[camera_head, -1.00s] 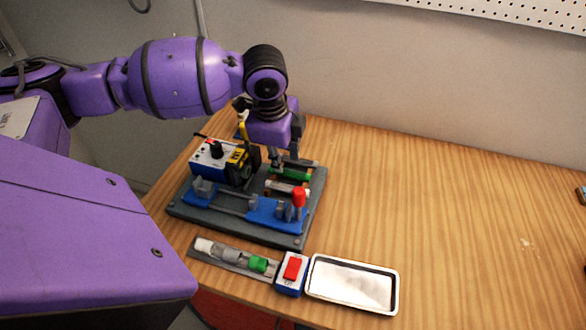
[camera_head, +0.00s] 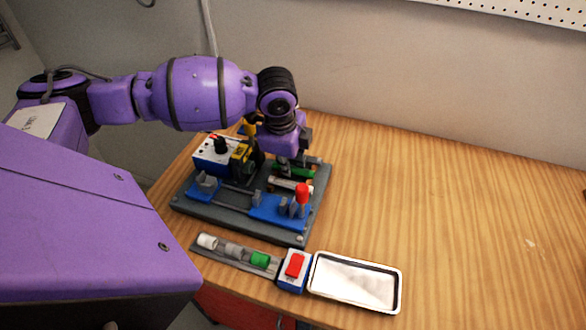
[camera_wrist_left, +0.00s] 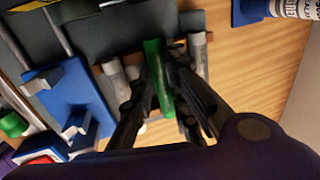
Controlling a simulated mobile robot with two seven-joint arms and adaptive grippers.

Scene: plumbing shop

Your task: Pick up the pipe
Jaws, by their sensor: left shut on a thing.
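The green pipe (camera_head: 299,173) lies in the rack at the right of the dark grey fixture board (camera_head: 240,226). In the left wrist view the green pipe (camera_wrist_left: 156,72) runs between the fingers of my left gripper (camera_wrist_left: 162,66). My left gripper (camera_head: 288,165) reaches down from above and is shut on the green pipe, partly hiding it in the head view. A grey-white pipe (camera_wrist_left: 116,80) and another pale pipe (camera_wrist_left: 199,54) lie on either side of it. My right gripper is not in view.
In front are a strip with white, grey and green pieces (camera_head: 233,251), a red switch (camera_head: 294,266) and an empty metal tray (camera_head: 354,282). The table's right side is clear.

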